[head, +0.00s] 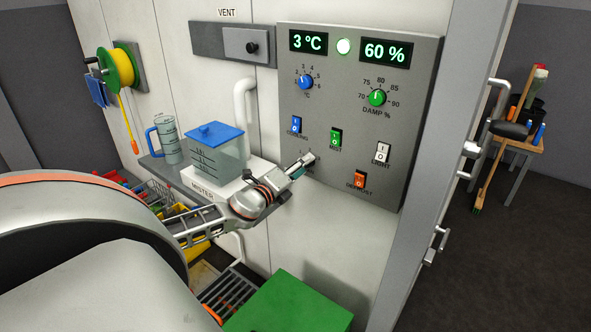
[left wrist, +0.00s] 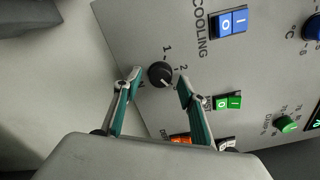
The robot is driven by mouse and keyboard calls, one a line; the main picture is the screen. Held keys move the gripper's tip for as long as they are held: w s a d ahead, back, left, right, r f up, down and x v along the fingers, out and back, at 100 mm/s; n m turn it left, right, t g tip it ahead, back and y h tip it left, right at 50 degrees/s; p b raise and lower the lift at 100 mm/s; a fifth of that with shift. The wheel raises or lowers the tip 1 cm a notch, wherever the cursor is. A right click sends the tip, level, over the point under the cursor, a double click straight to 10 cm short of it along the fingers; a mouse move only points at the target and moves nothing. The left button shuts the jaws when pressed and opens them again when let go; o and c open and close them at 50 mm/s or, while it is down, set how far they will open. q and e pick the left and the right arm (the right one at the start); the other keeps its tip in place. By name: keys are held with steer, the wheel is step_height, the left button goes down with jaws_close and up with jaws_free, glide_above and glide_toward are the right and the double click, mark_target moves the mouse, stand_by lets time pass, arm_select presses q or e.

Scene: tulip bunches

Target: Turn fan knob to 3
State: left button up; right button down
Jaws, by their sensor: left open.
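The fan knob (left wrist: 160,74) is small, round and black, low on the left of the grey control panel (head: 400,130). In the left wrist view the marks 1 and 2 show beside it; other marks are hard to read. A pale line shows on the knob, but I cannot tell its exact setting. My left gripper (head: 303,164) is at the panel; in the left wrist view its open fingers (left wrist: 160,78) stand on either side of the knob, with gaps. In the head view the gripper mostly hides the knob. My right gripper is not in view.
The blue cooling switch (head: 297,125), green mist switch (head: 336,138) and orange defrost switch (head: 360,179) are near the gripper. A mister with a blue-lidded tank (head: 217,145) stands left of it. A green box top (head: 290,306) lies below.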

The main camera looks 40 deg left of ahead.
arm_select(q)
steer(key=s+d, duration=0.1)
steer(key=s, duration=1)
steer(key=shift+s+d, duration=0.2)
steer(key=shift+s, duration=0.2)
steer(key=s+d+f+n+g, duration=0.2)
steer(key=s+d+f+n, duration=0.3)
steer(key=f, duration=0.5)
steer(key=s+d+f+n+g, duration=0.25)
steer(key=d+f+n, duration=0.35)
steer(key=f, duration=0.4)
steer(key=s+d+f+n+g+h, duration=0.1)
steer(key=s+d+f+n+h, duration=0.1)
steer(key=d, duration=0.9)
steer(key=s+d+f+n+g+h, duration=0.1)
steer(key=s+d+f+n, duration=0.3)
steer(key=d, duration=0.7)
steer(key=s+f+h, duration=0.1)
steer(key=s+f, duration=0.1)
steer(key=s, duration=0.1)
steer(key=shift+s+d+f+n+g+h, duration=0.2)
steer(key=shift+d+n+g+h, duration=0.1)
steer(key=shift+d+n+g, duration=0.1)
steer(key=shift+a, duration=0.1)
